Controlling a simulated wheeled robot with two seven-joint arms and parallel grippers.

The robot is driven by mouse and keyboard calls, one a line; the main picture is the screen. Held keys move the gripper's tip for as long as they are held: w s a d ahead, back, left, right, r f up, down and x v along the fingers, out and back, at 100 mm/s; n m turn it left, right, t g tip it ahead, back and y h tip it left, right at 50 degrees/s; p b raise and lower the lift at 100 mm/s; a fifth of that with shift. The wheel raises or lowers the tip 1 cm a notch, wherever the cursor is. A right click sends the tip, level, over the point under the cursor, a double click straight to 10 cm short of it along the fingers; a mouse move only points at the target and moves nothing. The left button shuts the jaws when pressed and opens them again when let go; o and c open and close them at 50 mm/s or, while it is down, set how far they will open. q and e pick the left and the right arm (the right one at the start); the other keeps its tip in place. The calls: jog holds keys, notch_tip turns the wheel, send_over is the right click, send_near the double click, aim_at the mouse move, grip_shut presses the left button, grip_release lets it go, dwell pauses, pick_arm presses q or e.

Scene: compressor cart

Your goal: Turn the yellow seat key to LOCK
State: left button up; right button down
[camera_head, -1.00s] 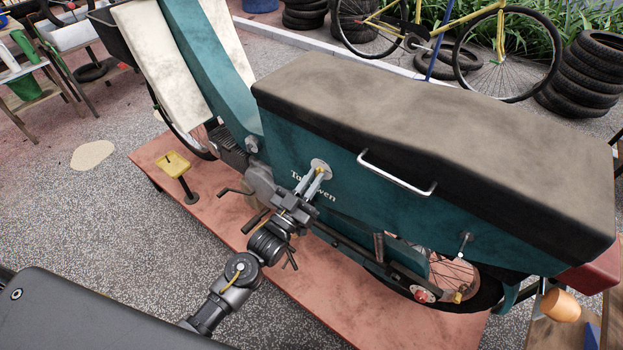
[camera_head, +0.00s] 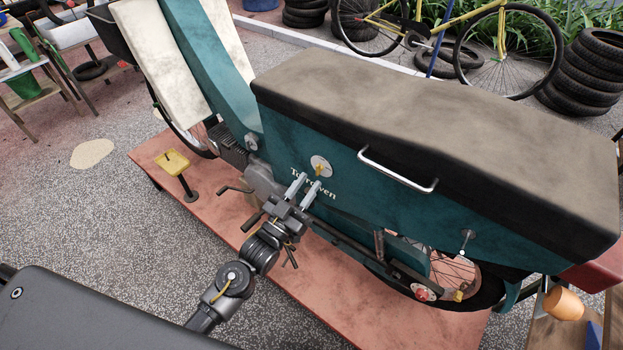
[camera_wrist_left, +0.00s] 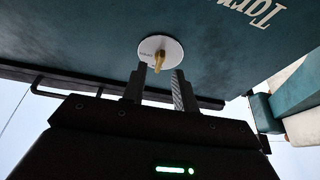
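The yellow seat key (camera_head: 319,169) sits in a round white plate (camera_head: 325,161) on the teal side panel of the moped (camera_head: 290,130), under the seat. The key also shows in the left wrist view (camera_wrist_left: 158,61), on its white plate (camera_wrist_left: 150,50), whose small print I cannot read fully. My left gripper (camera_head: 308,190) is just below and in front of the key, apart from it. Its two fingers are spread with nothing between them, and in the wrist view (camera_wrist_left: 157,85) the key shows beyond the gap. My right gripper is not in view.
The moped stands on a reddish platform (camera_head: 222,215). A chrome grab handle (camera_head: 398,172) sticks out right of the key. A yellow-topped stand (camera_head: 174,163) is at the left. Levers and pedals project low near my left arm.

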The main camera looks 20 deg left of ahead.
pick_arm(q)
jog(key=b+v, duration=0.1)
jog(key=v, duration=0.6)
jog(key=shift+s+f+b, duration=0.15)
jog(key=shift+s+b, duration=0.2)
jog(key=shift+a, duration=0.15)
jog(key=s+a+f+g+y, duration=0.1)
jog(key=a+f+g+y, duration=0.15)
jog(key=f, duration=0.85)
jog(key=a+f+g+y, duration=0.1)
jog(key=f+g, duration=0.3)
jog(key=f, duration=0.8)
jog(key=s+a+f+g+y, duration=0.1)
jog(key=s+a+f+g, duration=0.15)
jog(key=s+f, duration=0.45)
jog(key=s+a+f+g+y, duration=0.1)
jog(key=s+f+g+y, duration=0.15)
jog(key=f, duration=0.75)
jog(key=s+a+f+g, duration=0.1)
jog(key=s+f, duration=0.3)
jog(key=s, duration=0.5)
jog(key=s+a+f+n+g, duration=0.1)
jog(key=s+f+g, duration=0.3)
jog(key=s, duration=0.5)
jog(key=s+a+f+g+y, duration=0.1)
jog(key=s+f+g, duration=0.2)
jog(key=s+f, duration=0.3)
jog(key=s, duration=0.3)
jog(key=shift+s+n, duration=0.3)
jog(key=shift+s, duration=0.1)
